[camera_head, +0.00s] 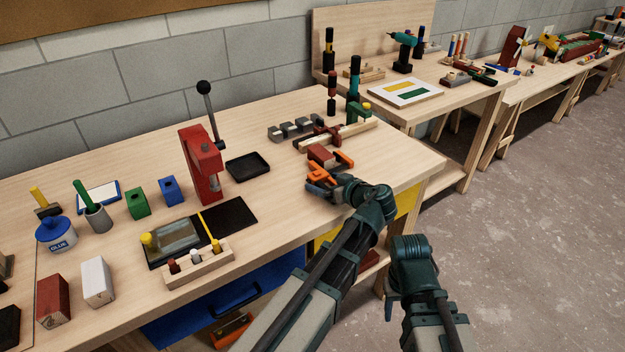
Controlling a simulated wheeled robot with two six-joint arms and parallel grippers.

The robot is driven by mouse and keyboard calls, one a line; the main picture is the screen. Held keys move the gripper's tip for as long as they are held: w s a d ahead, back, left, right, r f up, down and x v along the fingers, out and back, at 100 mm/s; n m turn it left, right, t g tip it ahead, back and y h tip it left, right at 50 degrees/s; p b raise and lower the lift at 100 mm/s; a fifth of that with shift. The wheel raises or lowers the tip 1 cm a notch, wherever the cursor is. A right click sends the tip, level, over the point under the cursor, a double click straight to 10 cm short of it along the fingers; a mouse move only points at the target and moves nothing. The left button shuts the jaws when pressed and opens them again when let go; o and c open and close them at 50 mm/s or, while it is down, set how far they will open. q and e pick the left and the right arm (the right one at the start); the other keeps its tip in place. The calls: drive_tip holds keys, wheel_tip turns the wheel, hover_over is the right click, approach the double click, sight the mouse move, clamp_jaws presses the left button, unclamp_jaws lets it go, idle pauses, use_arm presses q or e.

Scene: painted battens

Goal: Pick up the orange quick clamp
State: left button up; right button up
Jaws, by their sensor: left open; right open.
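The orange quick clamp (345,159) lies near the right end of the workbench, beside a red-brown block (321,155). More orange shows just in front of the block, close to my gripper; I cannot tell whether it is all one clamp. My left gripper (322,187) is open at the near side of this orange part, low over the bench. Its wrist hides part of what is there, and contact is unclear. My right arm hangs in front of the bench over the floor; its wrist shows, but its fingers are not visible.
A clamp with a wooden bar (340,135) and grey metal parts (296,128) lie behind the orange clamp. A red press (202,163) and a black tray (248,166) stand to the left. Bare bench top lies between tray and gripper. The bench's right edge is close.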

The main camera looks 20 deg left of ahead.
use_arm(q)
drive_tip(key=shift+d, duration=0.1)
drive_tip(key=shift+c, duration=0.6)
clamp_jaws()
drive_tip(key=shift+r, duration=0.2)
